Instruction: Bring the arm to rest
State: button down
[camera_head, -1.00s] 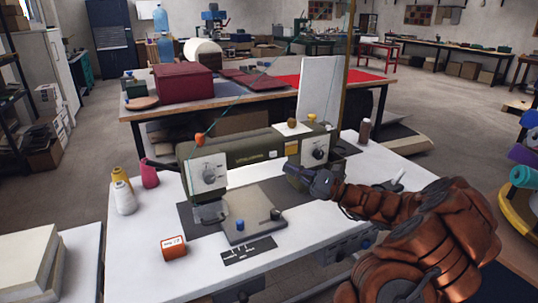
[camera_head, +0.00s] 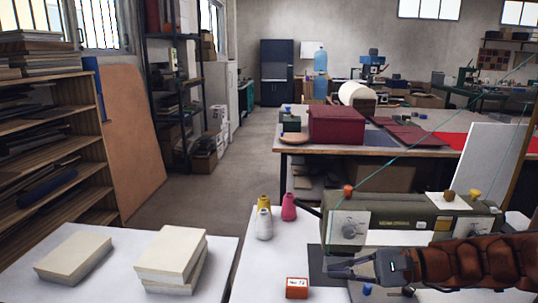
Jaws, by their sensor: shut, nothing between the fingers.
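My arm comes in from the right edge, lying almost level across the front of the green sewing machine (camera_head: 400,222). My gripper (camera_head: 332,269) is shut and empty, pointing left. It shows in front of the machine's lower left part and hides some of its bed. From this view I cannot tell how far it is above the white table (camera_head: 262,285). A small orange box (camera_head: 297,288) sits on the table just below and left of the gripper.
White (camera_head: 264,224), yellow (camera_head: 264,203) and pink (camera_head: 289,207) thread cones stand left of the machine. Stacked pale blocks (camera_head: 172,257) lie on another white table at left. Behind is a work table with a dark red box (camera_head: 336,125). Open floor lies at centre left.

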jog(key=s+a+f+n+g+h+p, duration=0.1)
jog(key=s+a+n+g+h+p, duration=0.2)
jog(key=s, duration=0.5)
jog(key=s+a+f+n+g+h, duration=0.2)
jog(key=s+a+n+g+h, duration=0.15)
jog(key=s, duration=0.45)
jog(key=s+d+n+t+h+p, duration=0.2)
jog(key=s+d+n+h+p, duration=0.1)
jog(key=s+d+h, duration=0.6)
jog(key=shift+s+d+r+n, duration=0.15)
jog(key=shift+s+d+n, duration=0.15)
jog(key=shift+d+n, duration=0.4)
